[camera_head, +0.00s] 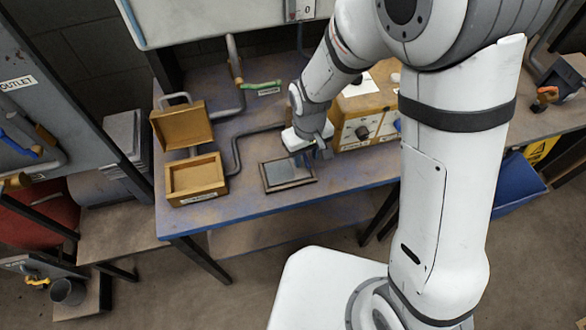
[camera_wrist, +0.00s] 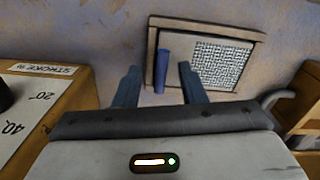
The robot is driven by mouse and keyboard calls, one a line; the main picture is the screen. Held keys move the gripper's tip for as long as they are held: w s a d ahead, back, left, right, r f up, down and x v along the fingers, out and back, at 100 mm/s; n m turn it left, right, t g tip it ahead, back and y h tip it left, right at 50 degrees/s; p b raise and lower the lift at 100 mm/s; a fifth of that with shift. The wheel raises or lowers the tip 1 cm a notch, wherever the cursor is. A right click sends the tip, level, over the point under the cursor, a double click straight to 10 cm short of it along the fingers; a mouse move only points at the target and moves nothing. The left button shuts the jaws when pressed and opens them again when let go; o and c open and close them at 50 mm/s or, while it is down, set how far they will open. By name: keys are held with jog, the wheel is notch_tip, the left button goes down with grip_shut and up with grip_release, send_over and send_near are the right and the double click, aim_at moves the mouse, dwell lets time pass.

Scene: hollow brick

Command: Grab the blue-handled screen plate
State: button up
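The screen plate (camera_wrist: 220,62) lies flat on the table in the wrist view, a pale mesh panel in a brownish frame. Its blue handle (camera_wrist: 162,72) stands at the left part of the frame. My gripper (camera_wrist: 160,68) is open, with its two blue-grey fingers apart. The handle shows between the fingertips, with a gap on each side; I cannot tell how far below them it is. In the head view the plate (camera_head: 286,173) lies on the bench, with my gripper (camera_head: 318,152) over its right side. The handle is hidden or not distinct there.
An open wooden box (camera_head: 196,180) stands left of the plate. A wooden control box (camera_head: 362,118) with dials stands close to the right of my gripper. The blue-edged bench (camera_head: 250,212) has bare room in front of the plate. A green-handled pipe (camera_head: 262,86) is behind.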

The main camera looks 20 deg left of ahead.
jog(key=shift+f, duration=0.35)
grip_shut()
